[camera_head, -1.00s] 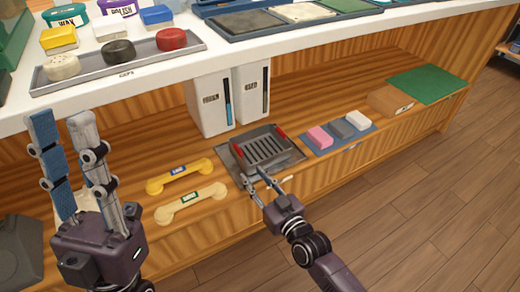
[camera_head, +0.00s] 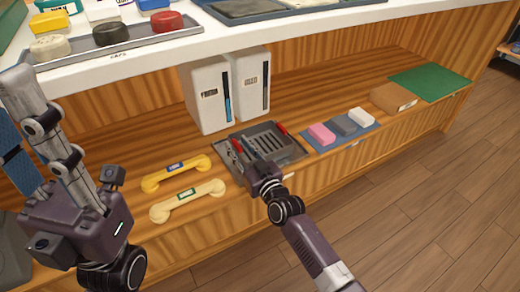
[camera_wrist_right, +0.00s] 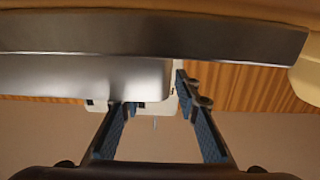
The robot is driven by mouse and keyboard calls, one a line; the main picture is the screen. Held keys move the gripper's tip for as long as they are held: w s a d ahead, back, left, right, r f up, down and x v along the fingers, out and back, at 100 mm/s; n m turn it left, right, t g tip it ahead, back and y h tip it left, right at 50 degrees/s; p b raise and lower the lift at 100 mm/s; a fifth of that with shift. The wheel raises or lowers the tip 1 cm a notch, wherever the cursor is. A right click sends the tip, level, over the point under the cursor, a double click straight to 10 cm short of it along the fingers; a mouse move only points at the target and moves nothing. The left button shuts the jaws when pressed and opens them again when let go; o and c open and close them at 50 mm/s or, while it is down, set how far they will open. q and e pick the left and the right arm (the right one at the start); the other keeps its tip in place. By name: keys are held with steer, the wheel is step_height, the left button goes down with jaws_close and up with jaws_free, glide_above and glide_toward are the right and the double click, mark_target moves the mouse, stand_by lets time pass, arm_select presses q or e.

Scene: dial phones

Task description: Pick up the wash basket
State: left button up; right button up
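The wash basket (camera_head: 270,143), a grey slotted metal basket with red handle grips, sits in a dark grey tray (camera_head: 226,163) on the wooden shelf. My right gripper (camera_head: 244,154) is over the left part of the basket, near its left red grip; its fingers partly hide the basket. In the right wrist view, the right gripper (camera_wrist_right: 160,112) has its fingers apart, with a grey metal surface (camera_wrist_right: 85,80) just beyond the tips. Whether they touch the basket I cannot tell. My left gripper (camera_head: 22,112) is at the left, fingers apart and empty.
Two white boxes (camera_head: 207,98) stand behind the basket. Two yellow phone handsets (camera_head: 188,200) lie left of it. Pink, grey and white blocks (camera_head: 345,126) lie on a blue mat to the right. The white counter (camera_head: 290,30) overhangs the shelf.

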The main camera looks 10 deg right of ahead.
steer(key=shift+w+a, duration=0.25)
steer(key=shift+w, duration=0.35)
steer(key=shift+c, duration=0.7)
jaws_close()
steer(key=shift+r, duration=0.25)
